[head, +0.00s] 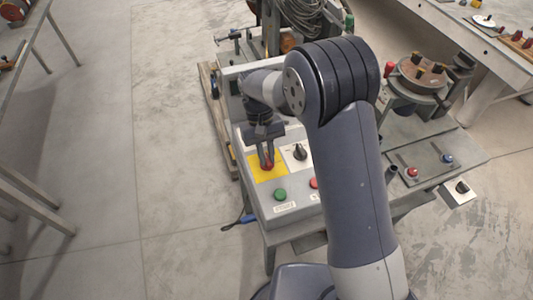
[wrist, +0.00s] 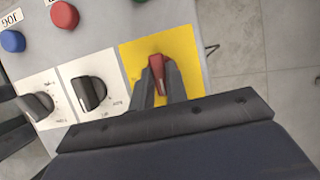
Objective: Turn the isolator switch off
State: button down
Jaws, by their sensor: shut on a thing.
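The isolator switch is a red rotary handle (wrist: 157,74) on a yellow plate (wrist: 186,50), at the right of the control panel in the wrist view. In the head view the red handle (head: 267,165) shows on its yellow plate (head: 259,177) at the panel's left side. My gripper (wrist: 161,79) comes down on the handle, with one dark finger on each side of it, and is shut on it. The handle lies roughly along the fingers in the wrist view. Any position marks beside it are hidden or too small to read.
Black selector knobs (wrist: 88,93) on white plates sit beside the yellow plate. Red (wrist: 64,15) and blue (wrist: 12,41) buttons are farther off. In the head view a green button (head: 280,194) is in front of the handle. Open floor (head: 180,130) lies left of the machine.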

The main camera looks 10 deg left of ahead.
dwell(0.3)
jog(key=c, duration=1.4)
grip_release()
jog(key=b+v, duration=0.1)
jog(key=v, duration=0.9)
jog(key=shift+r, duration=0.4)
jog(key=shift+a, duration=0.1)
jog(key=p+x, duration=0.1)
jog(key=x, duration=1)
jog(key=shift+w, duration=0.1)
jog(key=shift+w+r, duration=0.1)
jog(key=shift+r, duration=0.05)
